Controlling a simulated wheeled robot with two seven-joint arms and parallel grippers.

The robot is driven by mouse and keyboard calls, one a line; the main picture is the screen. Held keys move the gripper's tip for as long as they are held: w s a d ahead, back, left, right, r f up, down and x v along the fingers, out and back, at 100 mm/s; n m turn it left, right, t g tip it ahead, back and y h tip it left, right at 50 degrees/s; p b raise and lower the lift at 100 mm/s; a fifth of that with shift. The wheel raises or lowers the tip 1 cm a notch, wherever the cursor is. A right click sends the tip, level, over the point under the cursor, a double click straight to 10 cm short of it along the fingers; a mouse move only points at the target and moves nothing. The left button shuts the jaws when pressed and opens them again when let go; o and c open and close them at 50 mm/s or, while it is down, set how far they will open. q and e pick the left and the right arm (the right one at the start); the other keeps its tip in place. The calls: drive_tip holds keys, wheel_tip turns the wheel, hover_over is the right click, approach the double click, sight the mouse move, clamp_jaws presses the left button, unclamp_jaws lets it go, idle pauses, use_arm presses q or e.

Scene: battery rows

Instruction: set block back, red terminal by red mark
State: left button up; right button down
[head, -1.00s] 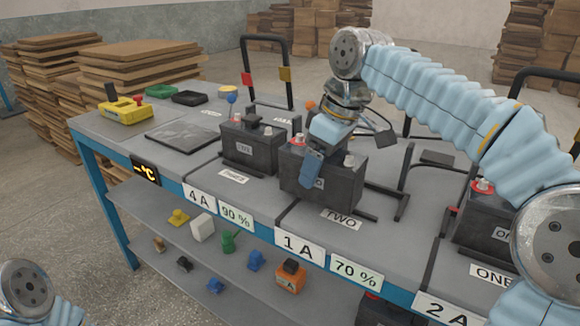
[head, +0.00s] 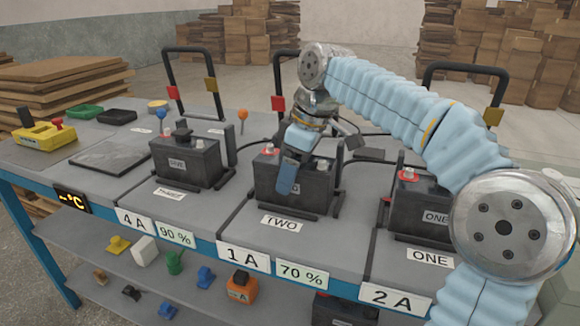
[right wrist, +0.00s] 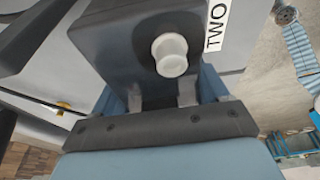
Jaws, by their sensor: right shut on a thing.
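The dark block (head: 318,189) is in the bay marked TWO (head: 283,223), upright between two low black rails. My right gripper (head: 291,168) comes down on it from above and is shut on it. Its red terminal (head: 270,152) is at the left, on the same side as the red mark (head: 278,103) on the handle frame behind. In the right wrist view the block (right wrist: 125,45) lies between my fingers, with a pale terminal (right wrist: 170,52) showing. I cannot tell whether its underside fully touches the bench. My left gripper is out of view.
A similar block (head: 188,163) stands in the bay to the left, another (head: 418,208) in bay ONE to the right, partly behind my arm. A yellow device (head: 42,137) and a dark plate (head: 110,156) are at the left. Small items lie on the lower shelf (head: 120,277).

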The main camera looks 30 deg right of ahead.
unclamp_jaws()
idle(0.3)
